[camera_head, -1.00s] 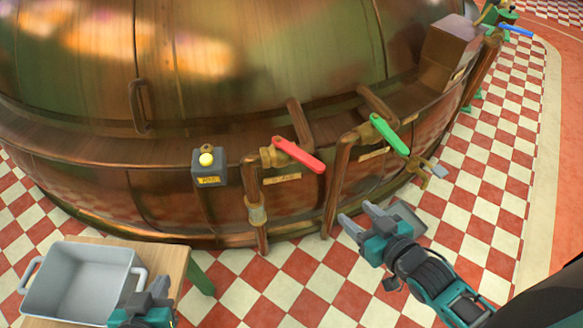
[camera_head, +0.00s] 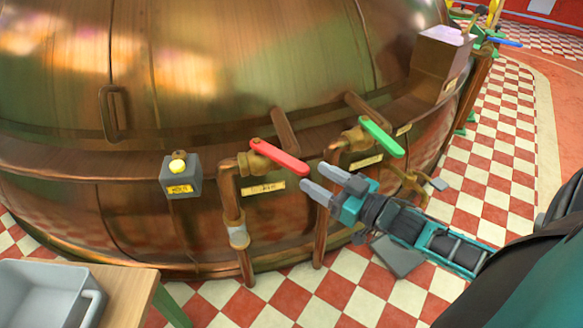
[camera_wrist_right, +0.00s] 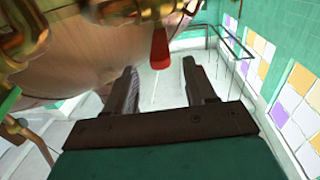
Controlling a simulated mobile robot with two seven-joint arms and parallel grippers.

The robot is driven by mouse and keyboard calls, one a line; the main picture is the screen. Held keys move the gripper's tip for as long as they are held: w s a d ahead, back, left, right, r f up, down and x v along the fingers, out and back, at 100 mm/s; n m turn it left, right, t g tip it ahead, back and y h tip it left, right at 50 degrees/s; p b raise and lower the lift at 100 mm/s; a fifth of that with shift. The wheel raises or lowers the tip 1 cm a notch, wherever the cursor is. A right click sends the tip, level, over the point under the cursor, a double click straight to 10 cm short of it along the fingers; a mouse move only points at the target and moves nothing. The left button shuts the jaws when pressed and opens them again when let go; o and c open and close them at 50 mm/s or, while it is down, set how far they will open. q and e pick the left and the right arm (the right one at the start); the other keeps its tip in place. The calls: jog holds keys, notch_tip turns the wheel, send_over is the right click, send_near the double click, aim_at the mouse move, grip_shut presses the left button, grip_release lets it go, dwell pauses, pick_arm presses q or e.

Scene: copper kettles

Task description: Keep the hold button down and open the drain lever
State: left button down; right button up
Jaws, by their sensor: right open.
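The hold button is a yellow knob (camera_head: 178,166) on a grey box with a yellow label, on the copper kettle's left side. Nothing touches it. A red lever (camera_head: 280,158) and a green lever (camera_head: 382,137) sit on pipe valves to its right. Their labels are too small to read, so I cannot tell which is the drain lever. My right gripper (camera_head: 311,175) is open and empty, with its fingertips close to the red lever's free end. In the right wrist view the red lever's end (camera_wrist_right: 160,48) shows between and beyond the open fingers (camera_wrist_right: 159,67). My left gripper is out of view.
The copper kettle (camera_head: 230,60) fills the back. Copper pipes (camera_head: 230,215) drop below the levers. A grey tub (camera_head: 40,295) stands on a wooden table (camera_head: 125,290) at the lower left.

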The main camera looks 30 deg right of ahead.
aim_at(293, 162)
jog(key=b+x, duration=0.1)
jog(key=x, duration=0.6)
jog(key=shift+w+a+b, duration=0.15)
jog(key=shift+w+b, duration=0.2)
grip_shut()
dwell(0.4)
